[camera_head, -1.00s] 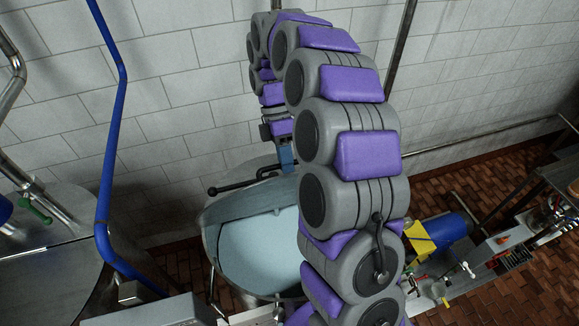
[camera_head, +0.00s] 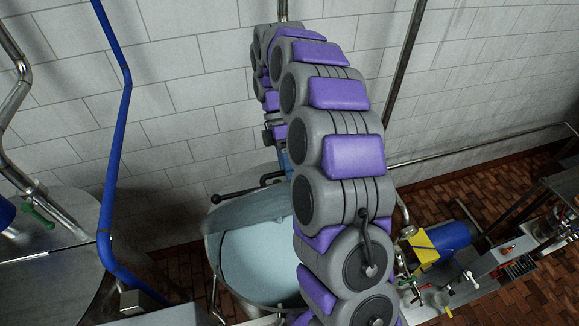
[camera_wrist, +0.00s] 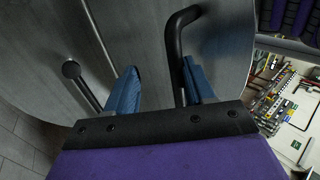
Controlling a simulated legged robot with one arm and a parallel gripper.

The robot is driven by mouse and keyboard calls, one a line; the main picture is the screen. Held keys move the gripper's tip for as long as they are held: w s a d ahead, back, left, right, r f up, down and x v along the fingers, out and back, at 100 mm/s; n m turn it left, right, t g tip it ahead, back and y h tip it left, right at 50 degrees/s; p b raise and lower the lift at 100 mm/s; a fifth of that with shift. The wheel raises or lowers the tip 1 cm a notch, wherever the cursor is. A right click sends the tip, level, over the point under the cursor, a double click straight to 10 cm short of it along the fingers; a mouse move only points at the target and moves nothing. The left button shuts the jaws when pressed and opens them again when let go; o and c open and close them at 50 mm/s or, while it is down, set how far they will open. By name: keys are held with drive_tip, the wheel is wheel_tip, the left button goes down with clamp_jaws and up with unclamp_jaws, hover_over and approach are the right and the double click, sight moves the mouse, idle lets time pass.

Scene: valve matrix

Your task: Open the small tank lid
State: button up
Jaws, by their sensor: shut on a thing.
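The small tank (camera_head: 214,262) stands near the middle of the head view, with pale blue liquid in its open mouth. Its grey metal lid (camera_head: 250,211) is tilted up at the back of the mouth. A black bar handle (camera_head: 240,192) runs along the lid. In the wrist view the lid (camera_wrist: 75,35) fills the upper left and centre. My gripper (camera_wrist: 162,67) has its blue fingers around the bent black handle (camera_wrist: 173,40), which lies close to the right finger. My gripper's fingers are mostly hidden behind my arm in the head view.
A blue pipe (camera_head: 112,150) and a large metal tank (camera_head: 60,285) are at the left. A blue motor with a yellow guard (camera_head: 425,248) and a bench with small valves (camera_head: 490,265) stand at the right. A tiled wall (camera_head: 180,80) is behind.

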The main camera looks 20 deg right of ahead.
drive_tip(key=shift+o, duration=0.7)
drive_tip(key=shift+f, duration=0.15)
drive_tip(key=shift+s+r, duration=0.1)
drive_tip(key=shift+r, duration=0.1)
drive_tip(key=shift+r, duration=0.1)
drive_tip(key=s+r, duration=0.1)
drive_tip(key=s, duration=0.4)
drive_tip(key=s+r+b, duration=0.1)
drive_tip(key=s+r, duration=0.1)
drive_tip(key=s, duration=0.3)
drive_tip(key=s+r, duration=0.1)
drive_tip(key=s, duration=0.4)
drive_tip(key=shift+s+r, duration=0.4)
